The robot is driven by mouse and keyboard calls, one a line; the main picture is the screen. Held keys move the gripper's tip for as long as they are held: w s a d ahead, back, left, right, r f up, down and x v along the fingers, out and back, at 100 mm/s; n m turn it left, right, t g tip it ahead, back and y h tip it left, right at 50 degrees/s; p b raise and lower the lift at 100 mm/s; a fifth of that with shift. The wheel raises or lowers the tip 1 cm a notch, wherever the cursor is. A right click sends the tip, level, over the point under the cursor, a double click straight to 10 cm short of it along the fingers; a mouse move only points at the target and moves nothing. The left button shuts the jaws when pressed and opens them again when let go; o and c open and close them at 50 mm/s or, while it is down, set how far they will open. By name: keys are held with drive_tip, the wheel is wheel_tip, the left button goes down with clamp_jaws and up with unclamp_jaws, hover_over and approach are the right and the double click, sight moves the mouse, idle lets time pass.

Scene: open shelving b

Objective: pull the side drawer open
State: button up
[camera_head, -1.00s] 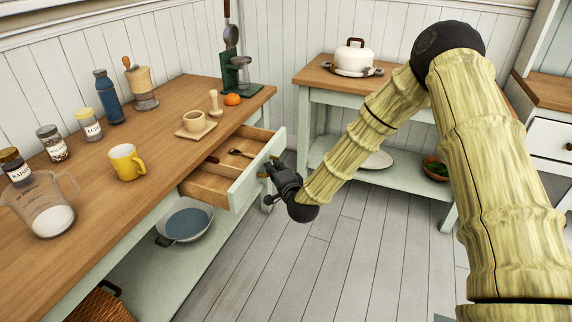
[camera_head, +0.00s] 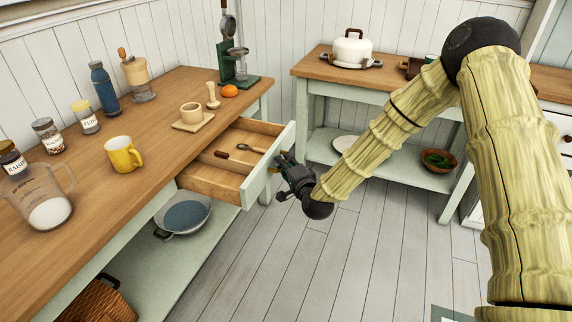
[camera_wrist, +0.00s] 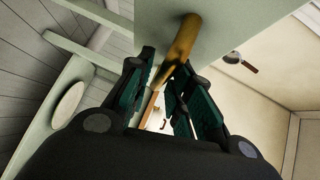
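The side drawer (camera_head: 268,168) under the wooden counter stands well out, and its inside shows. A dark-handled utensil (camera_head: 233,158) and a spoon (camera_head: 250,149) lie in it. My gripper (camera_head: 281,162) is at the outer face of the drawer front. In the wrist view, a brass-coloured handle bar (camera_wrist: 181,43) runs between the fingers of my gripper (camera_wrist: 166,72), which are closed around it. The pale green drawer front (camera_wrist: 232,18) fills the top there. In the head view the handle is mostly hidden by my gripper.
The counter (camera_head: 150,190) carries jars, a yellow mug (camera_head: 123,154), a measuring jug (camera_head: 42,197) and an orange (camera_head: 229,91). A pan (camera_head: 183,216) sits on the shelf below the drawer. A second table (camera_head: 310,75) stands behind. The grey floor (camera_head: 330,255) is clear.

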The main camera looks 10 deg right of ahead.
drive_tip(key=shift+d, duration=0.1)
drive_tip(key=v, duration=1.2)
idle(0.4)
drive_tip(key=s+f+n+g, duration=0.55)
drive_tip(key=s+f, duration=0.75)
drive_tip(key=f, duration=0.5)
drive_tip(key=s+d+f+n+g+h, duration=0.1)
drive_tip(key=s+d+f+n+g, duration=0.15)
drive_tip(key=s+f, duration=0.4)
drive_tip(key=s+d+f+n+g+h, duration=0.1)
drive_tip(key=s+d+f+n+g, duration=0.15)
drive_tip(key=s, duration=0.65)
drive_tip(key=s+d+f+n+g+h, duration=0.1)
drive_tip(key=s+d+f+g, duration=0.15)
drive_tip(key=s, duration=0.45)
drive_tip(key=s+d+f+n+g+h, duration=0.1)
drive_tip(key=s+d+f+n+g, duration=0.15)
drive_tip(key=s, duration=0.45)
wheel_tip(320, 180, up, 15)
drive_tip(key=m+p, duration=0.1)
drive_tip(key=p, duration=1.2)
drive_tip(key=shift+w+a+f+p, duration=0.2)
drive_tip(key=shift+p, duration=0.2)
